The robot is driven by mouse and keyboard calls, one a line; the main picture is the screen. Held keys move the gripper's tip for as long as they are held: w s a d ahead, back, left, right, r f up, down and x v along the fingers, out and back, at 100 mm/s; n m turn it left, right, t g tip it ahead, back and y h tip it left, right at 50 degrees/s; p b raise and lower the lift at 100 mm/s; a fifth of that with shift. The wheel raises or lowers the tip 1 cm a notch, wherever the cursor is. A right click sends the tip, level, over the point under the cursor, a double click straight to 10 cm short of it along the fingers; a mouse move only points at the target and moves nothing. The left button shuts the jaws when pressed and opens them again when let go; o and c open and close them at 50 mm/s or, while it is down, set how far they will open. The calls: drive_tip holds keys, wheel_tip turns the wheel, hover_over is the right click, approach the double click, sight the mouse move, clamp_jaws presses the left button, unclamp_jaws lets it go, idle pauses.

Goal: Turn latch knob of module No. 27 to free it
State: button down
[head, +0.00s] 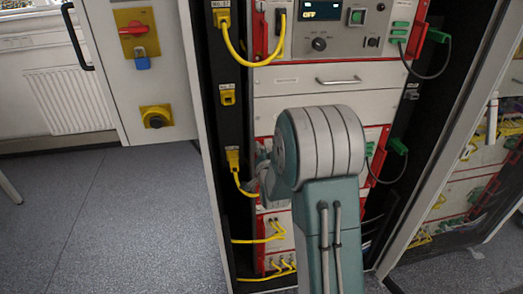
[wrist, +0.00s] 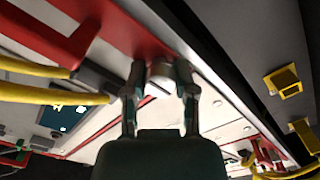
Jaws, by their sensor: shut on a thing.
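In the wrist view, my gripper (wrist: 160,82) has its two fingers on either side of a small pale metallic knob (wrist: 158,86) at the edge of a red-bordered module panel. The fingers are closed on the knob. In the head view, my grey-green arm stands in front of the rack and covers the knob and most of my gripper.
Yellow cables (head: 240,52) plug into a black strip on the rack's left side. In the wrist view, yellow cables (wrist: 55,95) run close to the left finger. Green connectors (head: 398,146) line the right side. The open floor (head: 110,220) lies left of the rack.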

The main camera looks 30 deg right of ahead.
drive_tip(key=shift+a+f+n, duration=0.1)
drive_tip(key=shift+f+n, duration=0.2)
drive_tip(key=shift+f, duration=0.05)
drive_tip(key=n, duration=0.3)
drive_tip(key=shift+s+f+n, duration=0.1)
drive_tip(key=shift+n, duration=0.2)
drive_tip(key=n, duration=0.4)
drive_tip(key=shift+n, duration=0.3)
drive_tip(key=n, duration=0.8)
drive_tip(key=shift+n, duration=0.6)
